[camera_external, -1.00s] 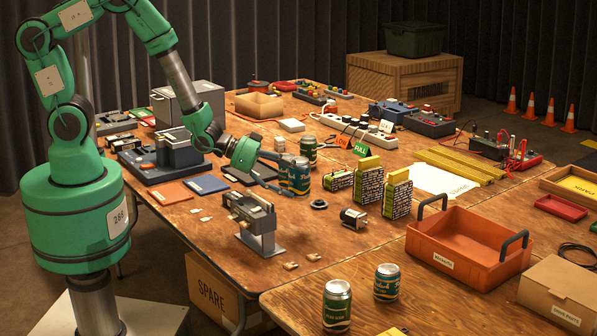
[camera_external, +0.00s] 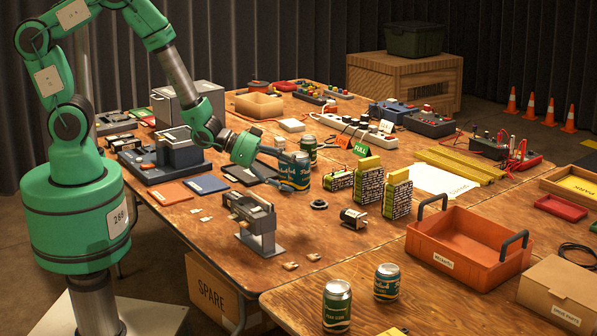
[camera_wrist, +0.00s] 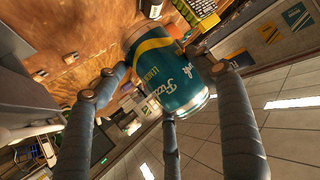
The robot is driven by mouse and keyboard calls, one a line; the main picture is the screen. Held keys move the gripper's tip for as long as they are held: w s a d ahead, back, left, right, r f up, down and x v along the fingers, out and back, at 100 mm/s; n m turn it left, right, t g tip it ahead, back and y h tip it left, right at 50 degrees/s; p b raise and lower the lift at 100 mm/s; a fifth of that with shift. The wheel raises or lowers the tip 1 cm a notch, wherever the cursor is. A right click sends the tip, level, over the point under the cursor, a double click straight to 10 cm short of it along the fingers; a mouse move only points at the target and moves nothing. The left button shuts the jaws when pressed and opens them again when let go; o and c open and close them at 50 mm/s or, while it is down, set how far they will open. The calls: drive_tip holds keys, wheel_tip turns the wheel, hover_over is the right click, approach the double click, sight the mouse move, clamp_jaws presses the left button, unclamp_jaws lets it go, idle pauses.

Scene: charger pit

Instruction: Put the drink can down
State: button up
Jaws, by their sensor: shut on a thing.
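The drink can (camera_external: 294,172) is blue-green with a yellow band and stands close to upright at or just above the table, left of the battery packs. My gripper (camera_external: 284,170) reaches it from the left and is shut on it. In the wrist view the can (camera_wrist: 168,65) shows its printed label between the dark fingers of my gripper (camera_wrist: 170,80). Whether the can's base touches the wood cannot be told.
A green can (camera_external: 309,147) stands just behind the held can. A dark round ring (camera_external: 319,205) and a small motor (camera_external: 353,218) lie in front on the right. Battery packs (camera_external: 368,188) stand to the right.

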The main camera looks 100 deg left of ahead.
drive_tip(key=w+d+r+n+y+p, duration=0.2)
drive_tip(key=w+d+r+n+y, duration=0.35)
drive_tip(key=w+d, duration=0.75)
drive_tip(key=w+d+f+g+p, duration=0.1)
drive_tip(key=d+f, duration=0.1)
drive_tip(key=d, duration=0.5)
wheel_tip(320, 180, down, 10)
drive_tip(key=y, duration=0.1)
drive_tip(key=shift+r, duration=0.15)
idle(0.5)
drive_tip(key=w+d+f+b, duration=0.1)
drive_tip(key=w+b, duration=0.1)
drive_tip(key=w, duration=1.4)
drive_tip(key=shift+f, duration=0.25)
